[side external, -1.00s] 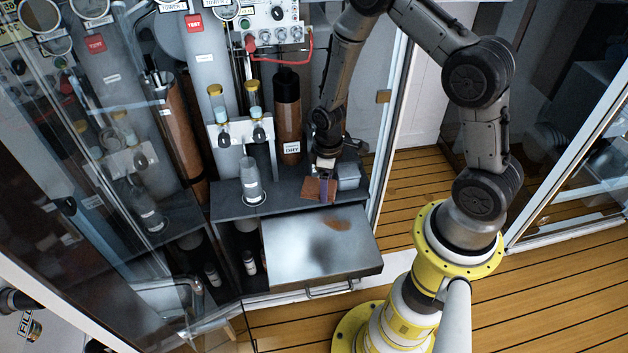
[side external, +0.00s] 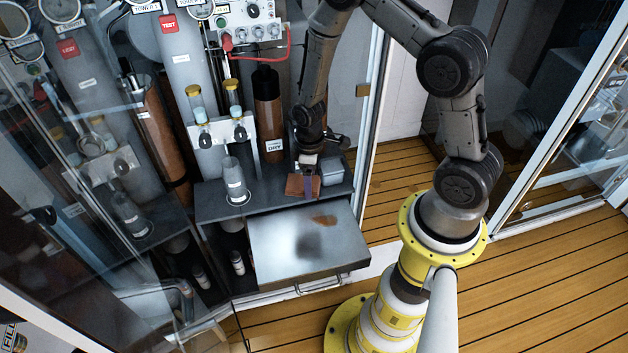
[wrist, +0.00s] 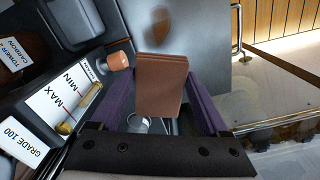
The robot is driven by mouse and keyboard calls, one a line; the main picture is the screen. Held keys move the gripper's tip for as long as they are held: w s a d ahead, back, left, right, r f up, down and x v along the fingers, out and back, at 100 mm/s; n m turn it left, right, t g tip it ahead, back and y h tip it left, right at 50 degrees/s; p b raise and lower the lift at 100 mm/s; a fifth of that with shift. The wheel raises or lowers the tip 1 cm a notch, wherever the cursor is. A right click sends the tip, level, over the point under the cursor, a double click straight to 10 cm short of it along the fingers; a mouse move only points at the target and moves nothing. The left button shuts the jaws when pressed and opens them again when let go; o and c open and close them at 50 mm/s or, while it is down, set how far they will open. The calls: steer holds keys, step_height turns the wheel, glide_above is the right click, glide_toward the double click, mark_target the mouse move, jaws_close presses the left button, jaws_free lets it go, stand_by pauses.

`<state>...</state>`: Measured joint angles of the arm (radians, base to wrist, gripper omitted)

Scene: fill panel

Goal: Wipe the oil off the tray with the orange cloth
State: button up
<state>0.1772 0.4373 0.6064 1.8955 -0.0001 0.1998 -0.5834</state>
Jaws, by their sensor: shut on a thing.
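The orange cloth (side external: 296,187) looks like a folded, brownish-orange pad. My gripper (side external: 310,187) is shut on it, and its purple fingers stand on both sides of the cloth (wrist: 162,88) in the wrist view. The cloth is at the front edge of the dark shelf, behind the tray; I cannot tell if it touches the shelf. The grey metal tray (side external: 275,225) sticks out below the shelf. A brown oil patch (side external: 325,220) lies near its back right, apart from the cloth. The oil (wrist: 160,22) also shows beyond the cloth in the wrist view. A dark blurred spot marks the tray's middle.
A small grey box (side external: 332,170) stands right of my gripper on the shelf. A brown bottle (side external: 269,115) and a clear cylinder (side external: 235,182) stand to the left. A glass door frame (side external: 368,130) rises at the right. The space above the tray is clear.

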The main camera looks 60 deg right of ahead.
glide_above(316, 221)
step_height(316, 221, down, 7)
steer(key=shift+s+f, duration=0.1)
steer(key=shift+f, duration=2.85)
step_height(316, 221, down, 2)
steer(key=shift+s+d, duration=0.6)
steer(key=shift+c, duration=0.5)
steer(key=shift+s+d+r, duration=0.1)
steer(key=shift+s+d, duration=2.15)
steer(key=shift+s, duration=0.05)
steer(key=shift+w+a, duration=2.9)
steer(key=shift+w, duration=0.05)
step_height(316, 221, up, 8)
